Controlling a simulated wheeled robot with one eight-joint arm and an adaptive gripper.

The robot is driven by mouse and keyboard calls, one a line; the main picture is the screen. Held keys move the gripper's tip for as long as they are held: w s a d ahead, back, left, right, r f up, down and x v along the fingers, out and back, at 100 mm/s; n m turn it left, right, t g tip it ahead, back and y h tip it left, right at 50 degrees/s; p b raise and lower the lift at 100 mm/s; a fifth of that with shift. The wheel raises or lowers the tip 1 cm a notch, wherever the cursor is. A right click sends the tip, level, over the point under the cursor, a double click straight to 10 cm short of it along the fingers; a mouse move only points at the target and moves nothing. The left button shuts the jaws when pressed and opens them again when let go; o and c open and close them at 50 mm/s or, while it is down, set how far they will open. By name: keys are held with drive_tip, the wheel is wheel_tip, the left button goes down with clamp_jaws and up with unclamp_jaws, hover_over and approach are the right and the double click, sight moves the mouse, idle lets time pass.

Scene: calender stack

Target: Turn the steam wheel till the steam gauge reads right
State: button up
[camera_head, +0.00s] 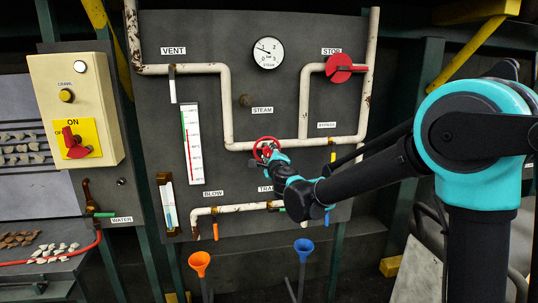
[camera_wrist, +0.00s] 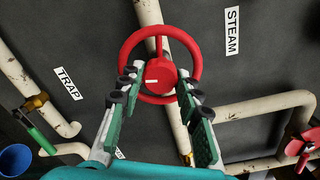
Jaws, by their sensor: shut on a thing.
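The red steam wheel (camera_wrist: 133,43) sits on a white pipe, its round hub (camera_wrist: 160,75) bearing a short white mark. In the head view the steam wheel (camera_head: 258,149) is partly hidden by my gripper (camera_head: 273,156). In the wrist view my gripper (camera_wrist: 157,90) is shut on the wheel, with a finger at each side of the hub, across the lower rim. The steam gauge (camera_head: 268,52) is a round white dial at the top of the panel. Its dark needle points up and left, near the 1; the exact reading is too small to tell.
A red STOP handwheel (camera_head: 340,68) is at the upper right. A thermometer scale (camera_head: 191,144) and a sight glass (camera_head: 169,205) stand left of the wheel. A yellow BYPASS lever (camera_head: 332,157) is close to my arm. Blow and trap pipes run below.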

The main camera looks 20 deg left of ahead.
idle(0.3)
drive_tip(key=o, duration=1.2)
drive_tip(key=shift+c, duration=0.2)
drive_tip(key=v, duration=1.2)
